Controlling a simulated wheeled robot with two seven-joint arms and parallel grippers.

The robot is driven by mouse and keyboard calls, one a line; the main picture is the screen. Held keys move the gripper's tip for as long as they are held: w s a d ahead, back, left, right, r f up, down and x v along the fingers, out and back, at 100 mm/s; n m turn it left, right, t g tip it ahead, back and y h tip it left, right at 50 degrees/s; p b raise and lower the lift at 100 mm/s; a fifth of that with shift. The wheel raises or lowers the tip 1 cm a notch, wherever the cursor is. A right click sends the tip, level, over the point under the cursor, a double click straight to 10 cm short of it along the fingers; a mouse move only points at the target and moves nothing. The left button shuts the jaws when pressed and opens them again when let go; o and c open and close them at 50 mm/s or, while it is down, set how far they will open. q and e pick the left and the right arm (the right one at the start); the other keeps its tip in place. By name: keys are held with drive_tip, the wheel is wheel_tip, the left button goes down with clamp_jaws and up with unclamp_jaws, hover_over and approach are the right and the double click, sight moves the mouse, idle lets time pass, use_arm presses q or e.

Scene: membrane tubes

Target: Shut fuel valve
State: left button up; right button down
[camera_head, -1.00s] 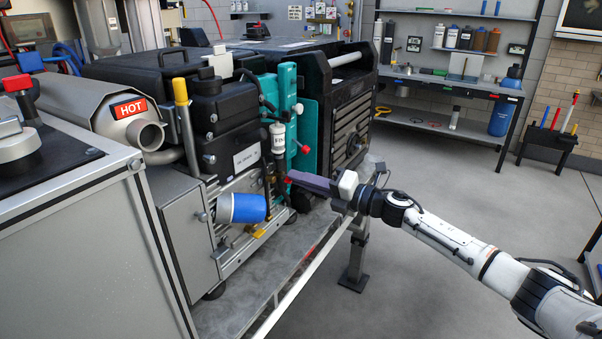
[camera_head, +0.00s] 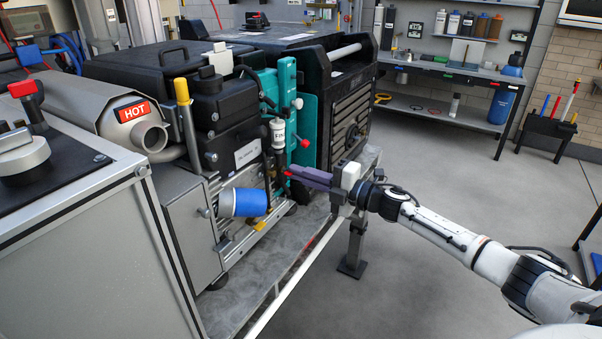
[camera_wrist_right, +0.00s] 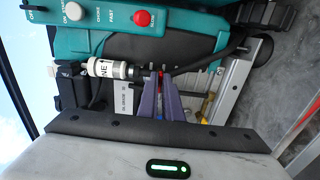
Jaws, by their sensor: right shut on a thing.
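The fuel valve's small red handle (camera_head: 287,172) sits low on the machine's front, below the white fuel filter (camera_head: 278,133). My right gripper (camera_head: 292,173) reaches in from the right with its purple fingers at the handle. In the right wrist view, the fingertips (camera_wrist_right: 164,78) come close together just beside the end of the white filter (camera_wrist_right: 108,68). They are shut on the valve handle, which they mostly hide, so its exact angle cannot be told. My left gripper is in neither view.
The teal panel (camera_head: 302,100) with a red button (camera_wrist_right: 142,18) stands beside the filter. A blue cylinder (camera_head: 243,202) sticks out left of the valve. A HOT-labelled exhaust (camera_head: 131,111) is farther left.

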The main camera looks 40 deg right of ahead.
drive_tip(key=c, duration=1.9)
unclamp_jaws()
drive_tip(key=shift+c, duration=0.2)
drive_tip(key=shift+s, duration=0.1)
drive_tip(key=b+v, duration=0.1)
drive_tip(key=v, duration=0.9)
